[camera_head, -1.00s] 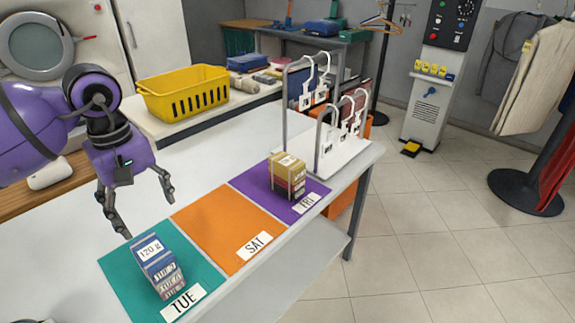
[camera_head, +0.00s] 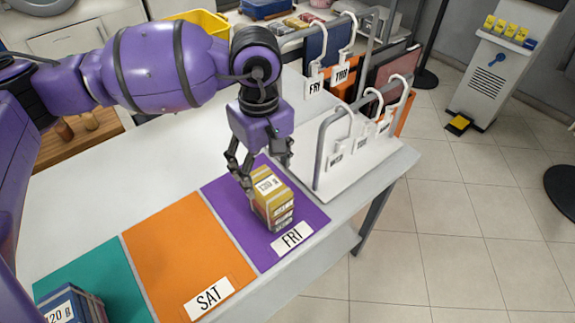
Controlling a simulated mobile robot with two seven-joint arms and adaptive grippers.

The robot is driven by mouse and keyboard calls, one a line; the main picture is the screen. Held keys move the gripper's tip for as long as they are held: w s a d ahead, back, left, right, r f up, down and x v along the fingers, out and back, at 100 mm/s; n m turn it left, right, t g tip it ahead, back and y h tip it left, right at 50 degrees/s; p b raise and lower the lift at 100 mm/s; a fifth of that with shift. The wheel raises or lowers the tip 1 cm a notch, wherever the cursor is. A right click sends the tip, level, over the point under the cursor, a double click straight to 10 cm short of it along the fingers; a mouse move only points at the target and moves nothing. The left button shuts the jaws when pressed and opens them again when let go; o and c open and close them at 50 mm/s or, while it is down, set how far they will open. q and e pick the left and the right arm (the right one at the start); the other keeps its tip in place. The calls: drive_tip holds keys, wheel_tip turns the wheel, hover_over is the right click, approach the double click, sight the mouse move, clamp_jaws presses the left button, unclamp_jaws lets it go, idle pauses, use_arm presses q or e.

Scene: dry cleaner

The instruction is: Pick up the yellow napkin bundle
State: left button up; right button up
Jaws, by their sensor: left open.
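The yellow napkin bundle (camera_head: 273,208), with a "120 g" label on top, stands on the purple FRI mat (camera_head: 308,218). My left gripper (camera_head: 263,173) is open and points down right over the bundle. One finger is at the bundle's upper left edge and the other is near its far right side. I cannot tell whether either finger touches it. My right gripper is out of view.
A white rack with hooked tags (camera_head: 370,160) stands close to the right of the bundle. A blue bundle (camera_head: 75,306) sits on the teal mat (camera_head: 100,268) at the lower left. The orange SAT mat (camera_head: 180,250) is bare.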

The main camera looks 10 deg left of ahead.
sight(268, 185)
use_arm(q)
drive_tip(key=shift+w+d+f, duration=0.1)
drive_tip(key=shift+w, duration=0.15)
drive_tip(key=shift+s+f+n, duration=0.15)
drive_tip(key=shift+f+n, duration=0.1)
drive_tip(key=shift+n, duration=0.05)
drive_tip(key=shift+s+f, duration=0.5)
drive_tip(key=shift+f, duration=0.2)
drive_tip(key=shift+w+f, duration=0.1)
drive_tip(key=shift+f, duration=0.2)
drive_tip(key=f, duration=0.2)
drive_tip(key=w+f+p, duration=0.1)
drive_tip(key=f, duration=0.1)
drive_tip(key=shift+f, duration=0.4)
drive_tip(key=c, duration=1.3)
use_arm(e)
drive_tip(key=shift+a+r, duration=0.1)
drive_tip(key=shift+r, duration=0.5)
use_arm(q)
drive_tip(key=shift+r, duration=0.1)
